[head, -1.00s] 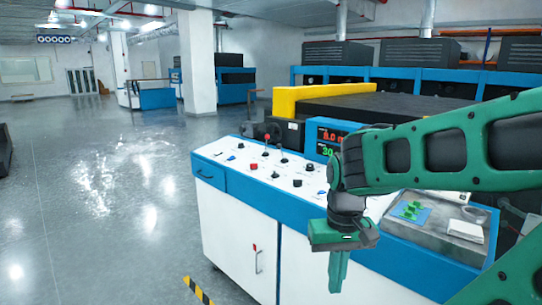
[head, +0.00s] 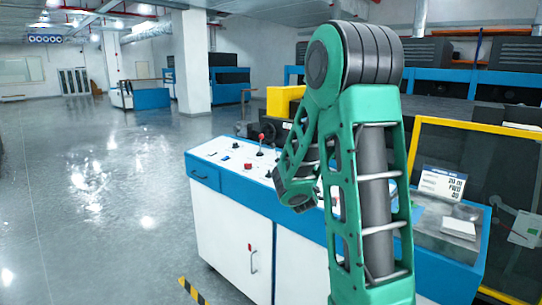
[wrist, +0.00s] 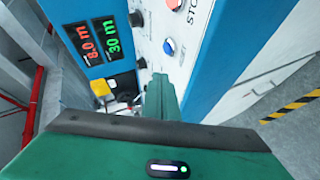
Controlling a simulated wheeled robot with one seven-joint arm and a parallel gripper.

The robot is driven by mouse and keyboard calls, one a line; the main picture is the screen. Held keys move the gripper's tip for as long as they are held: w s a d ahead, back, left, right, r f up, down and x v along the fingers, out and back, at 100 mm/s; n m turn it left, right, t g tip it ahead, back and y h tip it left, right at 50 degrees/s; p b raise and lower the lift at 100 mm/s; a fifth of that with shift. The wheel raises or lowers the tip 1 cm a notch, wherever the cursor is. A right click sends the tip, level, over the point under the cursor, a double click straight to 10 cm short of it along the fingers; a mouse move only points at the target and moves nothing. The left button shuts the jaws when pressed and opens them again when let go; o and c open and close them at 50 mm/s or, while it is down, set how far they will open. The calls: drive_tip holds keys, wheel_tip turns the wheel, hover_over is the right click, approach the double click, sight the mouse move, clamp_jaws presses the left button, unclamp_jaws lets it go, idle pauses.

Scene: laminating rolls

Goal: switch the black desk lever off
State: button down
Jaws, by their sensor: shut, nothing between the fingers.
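The control desk (head: 215,152) has a white sloping top with several knobs, buttons and small levers. A red-tipped lever (head: 261,138) stands near its far edge. I cannot make out for certain which small dark control is the black desk lever; my arm covers part of the panel. In the wrist view, black knobs (wrist: 135,18) show on the panel beside a blue button (wrist: 168,47). My gripper (wrist: 158,92) is shut and empty, pointing along the panel, with no visible contact. In the head view its fingers are hidden behind my arm.
A display with red and green digits (wrist: 98,41) is beside the panel in the wrist view. A yellow-framed panel (head: 480,128) stands to the right of the desk. Open grey floor (head: 90,220) lies to the left.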

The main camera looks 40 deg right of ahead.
drive_tip(key=w+n+t, duration=0.1)
drive_tip(key=w+n, duration=0.1)
drive_tip(key=w+n+t, duration=0.2)
drive_tip(key=w, duration=0.1)
drive_tip(key=shift+w+f, duration=0.2)
drive_tip(key=shift+w, duration=0.1)
drive_tip(key=w+a+n+t+y, duration=0.2)
drive_tip(key=w+a+n+t, duration=0.2)
drive_tip(key=w+n+t, duration=0.1)
drive_tip(key=shift+w+a+f+n+t, duration=0.35)
drive_tip(key=shift+n+t, duration=0.15)
drive_tip(key=shift+n, duration=0.8)
drive_tip(key=shift+r, duration=0.1)
